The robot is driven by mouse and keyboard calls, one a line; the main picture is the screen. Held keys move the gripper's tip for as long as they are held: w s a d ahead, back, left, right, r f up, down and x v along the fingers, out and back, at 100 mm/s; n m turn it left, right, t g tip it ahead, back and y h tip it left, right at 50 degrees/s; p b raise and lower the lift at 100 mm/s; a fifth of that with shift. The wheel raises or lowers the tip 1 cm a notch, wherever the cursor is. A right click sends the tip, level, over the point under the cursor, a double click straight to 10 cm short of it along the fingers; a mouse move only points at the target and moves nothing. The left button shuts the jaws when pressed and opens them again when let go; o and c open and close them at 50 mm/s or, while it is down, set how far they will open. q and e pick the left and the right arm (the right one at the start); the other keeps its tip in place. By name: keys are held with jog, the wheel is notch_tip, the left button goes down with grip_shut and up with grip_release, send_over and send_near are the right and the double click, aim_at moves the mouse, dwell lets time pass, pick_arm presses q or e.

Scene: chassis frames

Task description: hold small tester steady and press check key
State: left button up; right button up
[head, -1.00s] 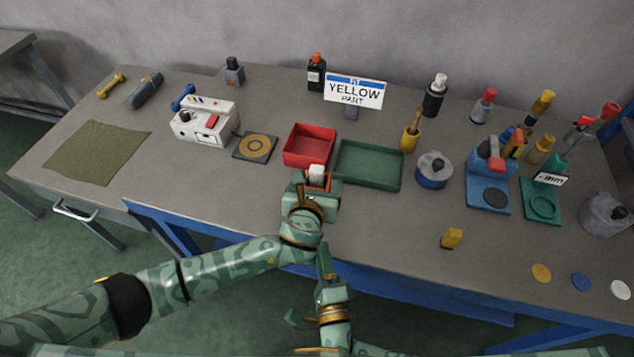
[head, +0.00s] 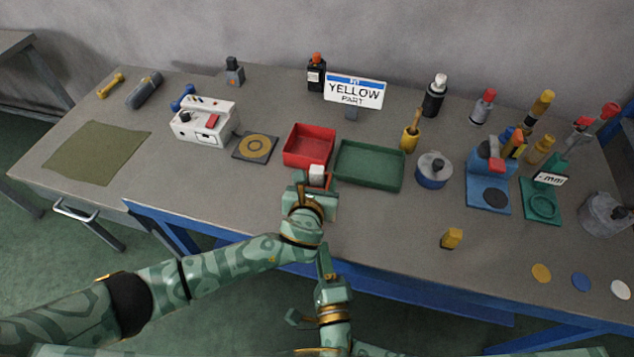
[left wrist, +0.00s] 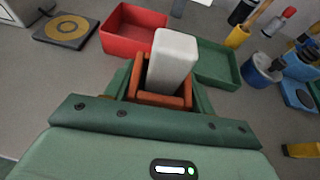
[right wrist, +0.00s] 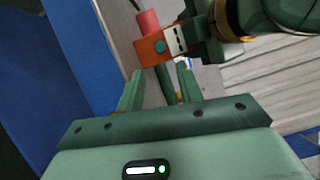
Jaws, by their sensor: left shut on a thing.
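The small tester (right wrist: 151,49) is an orange box with a round teal button (right wrist: 160,46) on its face and a pinkish-red cylinder at one end, seen in the right wrist view. My left gripper (head: 316,186) is shut on it above the table's front edge. In the left wrist view a pale upright block (left wrist: 173,60) stands between the orange parts at the fingers. My right gripper (right wrist: 160,82) is open and empty, with the tester just beyond its fingertips and apart from them. In the head view it is below the left gripper, its fingers partly hidden.
A red bin (head: 309,146) and a green tray (head: 368,166) lie just behind the left gripper. A white box device (head: 204,122) stands to the left. A yellow block (head: 451,238) lies to the right. The table front between is clear.

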dwell(0.4)
grip_shut()
dwell(1.6)
